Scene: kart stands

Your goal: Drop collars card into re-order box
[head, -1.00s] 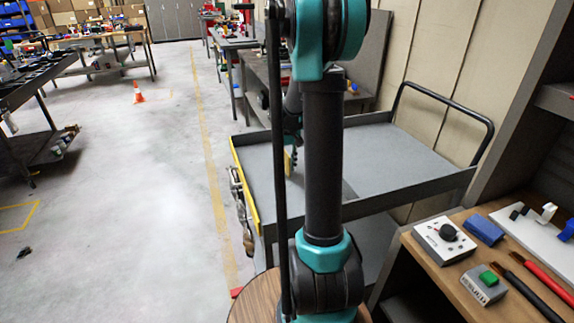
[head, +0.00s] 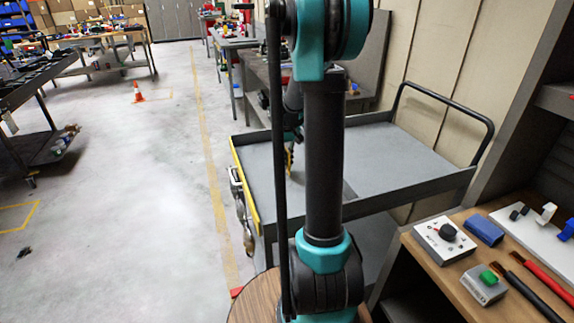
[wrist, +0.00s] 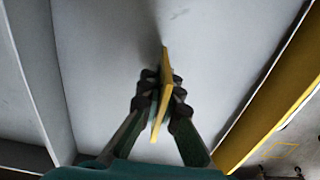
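A thin yellow card (wrist: 162,92) stands nearly edge-on between the fingertips of my gripper (wrist: 158,92) in the wrist view. The fingers are shut on it from both sides. No lettering on it is readable, so I cannot confirm it is the collars card. In the head view a small piece of the card (head: 290,158) shows left of my arm, over the grey cart tray. My arm hides much of the gripper there. I cannot pick out a re-order box in either view.
The grey cart (head: 405,150) has a raised rim, a yellow left edge and a black push handle (head: 447,95). Its visible tray looks bare. A wooden bench (head: 440,270) with switches and tools stands at right. Open floor (head: 130,220) lies at left.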

